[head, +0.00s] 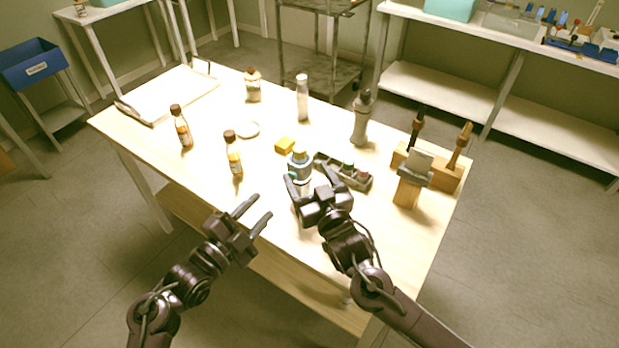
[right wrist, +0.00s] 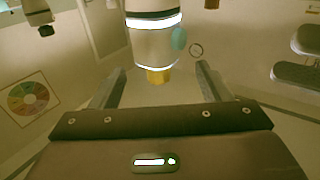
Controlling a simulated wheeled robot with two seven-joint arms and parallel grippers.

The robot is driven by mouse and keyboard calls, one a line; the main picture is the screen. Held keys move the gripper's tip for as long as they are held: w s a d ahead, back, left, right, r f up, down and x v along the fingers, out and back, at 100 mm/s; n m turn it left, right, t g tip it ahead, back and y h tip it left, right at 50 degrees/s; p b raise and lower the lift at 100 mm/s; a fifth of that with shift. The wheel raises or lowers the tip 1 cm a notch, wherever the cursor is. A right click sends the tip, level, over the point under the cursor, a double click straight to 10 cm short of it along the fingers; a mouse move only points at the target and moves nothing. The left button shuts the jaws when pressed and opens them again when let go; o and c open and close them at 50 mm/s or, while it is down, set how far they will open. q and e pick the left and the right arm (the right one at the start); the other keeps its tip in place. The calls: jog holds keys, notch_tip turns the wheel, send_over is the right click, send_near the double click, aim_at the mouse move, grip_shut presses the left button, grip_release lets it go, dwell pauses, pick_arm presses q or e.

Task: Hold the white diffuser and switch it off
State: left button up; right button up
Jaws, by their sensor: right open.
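The white diffuser (head: 299,168) stands upright on the table with a yellow top. In the right wrist view it appears upside down (right wrist: 155,48), with bright glowing rings, a teal round spot on its side and the yellow part lowest in the picture. My right gripper (head: 310,178) is open just on the near side of the diffuser. In the right wrist view, the diffuser lies between the two spread fingers (right wrist: 160,85); I cannot tell whether either touches it. My left gripper (head: 261,208) is open and empty, over the table's near edge.
A grey tray of small bottles (head: 344,172) sits right of the diffuser, a yellow block (head: 285,145) behind it. Amber bottles (head: 234,158) stand to the left. A grey bottle (head: 361,120) and wooden stand (head: 446,176) are at right. Bare table lies front right.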

jog(key=shift+w+f, duration=0.15)
jog(key=shift+w, duration=0.3)
jog(key=x, duration=0.7)
jog(key=shift+f, duration=0.2)
pick_arm(q)
jog(key=shift+d, duration=0.1)
pick_arm(e)
jog(key=c, duration=1.1)
pick_arm(q)
grip_shut()
pick_arm(e)
jog(key=shift+c, duration=0.2)
dwell(2.1)
